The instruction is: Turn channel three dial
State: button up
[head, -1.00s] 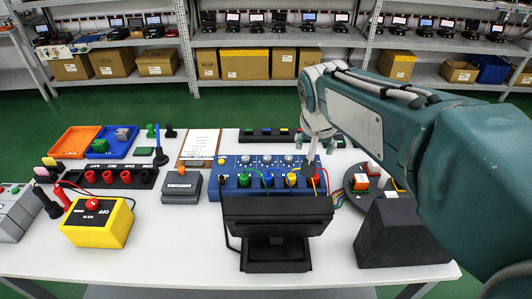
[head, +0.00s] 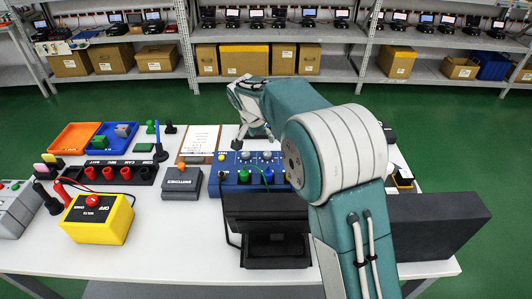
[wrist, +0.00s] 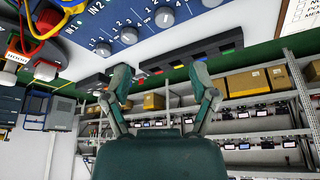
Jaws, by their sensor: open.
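The blue panel (head: 231,188) stands mid-table with a row of grey dials along its far side. In the wrist view the panel (wrist: 110,15) is at the top, with dials beside the printed numbers 1, 2 and 3. The dial by the 3 (wrist: 165,17) is probably channel three; it appears to match the second dial from the left (head: 267,156) in the head view. My gripper (head: 249,138) is at the panel's far side, just beyond the dials. In the wrist view its fingers (wrist: 162,86) are spread and empty, apart from the dials. My arm hides the panel's right side.
A dark bar with coloured buttons (wrist: 180,61) lies beyond the panel. A black stand (head: 275,250) is in front. Cables loop over the panel's near side.

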aim_at(267, 154)
jog(key=x, duration=1.1)
jog(key=shift+w+a+f, duration=0.3)
jog(key=shift+f, duration=0.05)
grip_shut()
